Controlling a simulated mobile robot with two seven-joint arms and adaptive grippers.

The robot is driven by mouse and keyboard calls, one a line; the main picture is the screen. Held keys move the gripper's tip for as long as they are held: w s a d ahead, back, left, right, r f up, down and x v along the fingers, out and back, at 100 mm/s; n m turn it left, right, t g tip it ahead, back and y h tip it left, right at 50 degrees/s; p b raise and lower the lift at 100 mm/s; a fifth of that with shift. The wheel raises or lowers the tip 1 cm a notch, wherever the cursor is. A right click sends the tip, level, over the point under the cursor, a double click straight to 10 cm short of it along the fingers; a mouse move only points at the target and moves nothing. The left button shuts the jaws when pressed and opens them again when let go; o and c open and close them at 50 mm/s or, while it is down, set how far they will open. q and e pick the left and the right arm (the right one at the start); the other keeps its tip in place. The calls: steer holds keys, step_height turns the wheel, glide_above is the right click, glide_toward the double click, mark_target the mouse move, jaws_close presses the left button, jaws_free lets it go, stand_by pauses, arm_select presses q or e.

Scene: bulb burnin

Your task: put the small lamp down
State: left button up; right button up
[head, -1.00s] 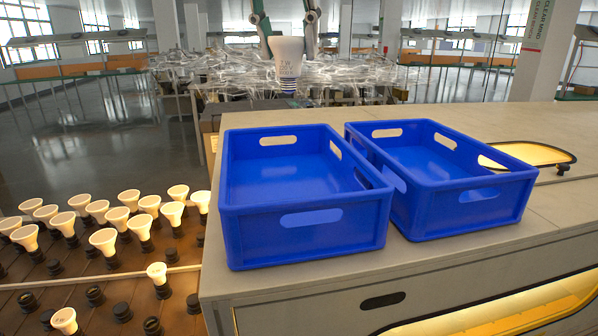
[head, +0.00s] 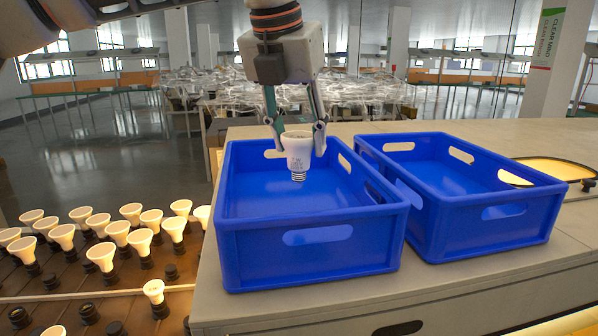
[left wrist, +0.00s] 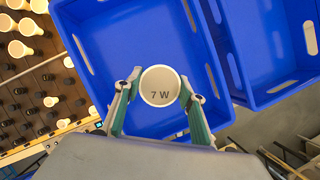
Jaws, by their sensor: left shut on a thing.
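The small lamp (head: 297,152) is a white bulb with a metal screw base pointing down. My left gripper (head: 298,138) is shut on its wide upper part. In the left wrist view the lamp's round face (left wrist: 160,86) reads "7 W" between the two green-sided fingers (left wrist: 158,100). The lamp hangs over the inside of the left blue crate (head: 320,268); whether its base touches the crate floor I cannot tell. The right blue crate (head: 500,245) is empty. My right gripper is not in view.
Both crates stand side by side on a grey bench (head: 440,285). To the left, a brown rack (head: 75,285) holds several lit lamps (head: 103,256) and some empty sockets. A lit opening (head: 553,172) lies at the right of the bench.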

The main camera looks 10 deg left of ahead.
mark_target(296, 155)
arm_select(q)
steer(key=shift+f, duration=2.65)
steer(key=o, duration=1.1)
steer(key=shift+f, duration=0.1)
steer(key=v, duration=1.2)
